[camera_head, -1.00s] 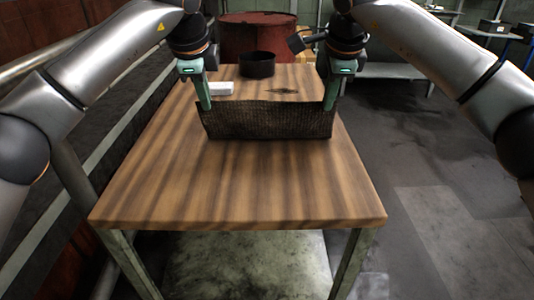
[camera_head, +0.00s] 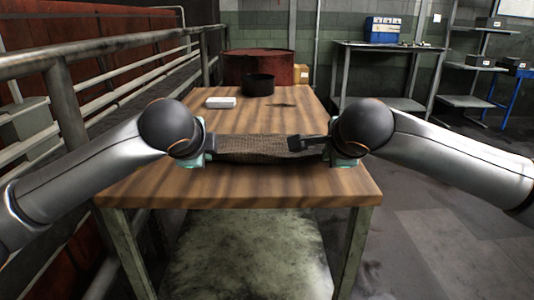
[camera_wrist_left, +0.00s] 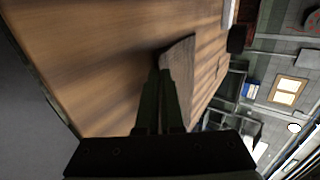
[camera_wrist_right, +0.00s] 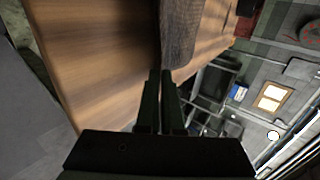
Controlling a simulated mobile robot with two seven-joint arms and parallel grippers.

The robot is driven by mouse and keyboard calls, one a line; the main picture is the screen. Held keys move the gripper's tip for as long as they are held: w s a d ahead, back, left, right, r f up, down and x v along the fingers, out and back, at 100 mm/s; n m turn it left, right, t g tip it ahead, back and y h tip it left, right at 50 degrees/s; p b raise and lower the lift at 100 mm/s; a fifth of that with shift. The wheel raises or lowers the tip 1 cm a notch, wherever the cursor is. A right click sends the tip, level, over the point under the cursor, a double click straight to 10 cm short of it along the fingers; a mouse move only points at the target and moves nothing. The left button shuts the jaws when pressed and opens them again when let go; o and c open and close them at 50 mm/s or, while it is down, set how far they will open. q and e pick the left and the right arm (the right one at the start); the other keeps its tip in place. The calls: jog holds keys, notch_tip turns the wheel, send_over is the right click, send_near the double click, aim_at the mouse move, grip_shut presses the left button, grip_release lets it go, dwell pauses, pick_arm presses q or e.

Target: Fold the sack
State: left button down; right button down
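The sack (camera_head: 262,148) is a brown woven cloth stretched between my two grippers, low over the middle of the wooden table (camera_head: 240,182). It looks tilted and narrow in the head view; whether its lower edge touches the table I cannot tell. My left gripper (camera_head: 209,155) is at its left end, fingers together on its edge; the sack also shows in the left wrist view (camera_wrist_left: 181,72). My right gripper (camera_head: 335,152) is at its right end, partly hidden by its wrist. The right wrist view shows its closed fingers at the sack's edge (camera_wrist_right: 180,32).
A red drum (camera_head: 258,66) stands beyond the table. A railing (camera_head: 100,50) runs along the left. The table's front part is clear.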

pick_arm(q)
jog(key=shift+s+f, duration=0.2)
pick_arm(e)
jog(key=shift+s+f, duration=0.2)
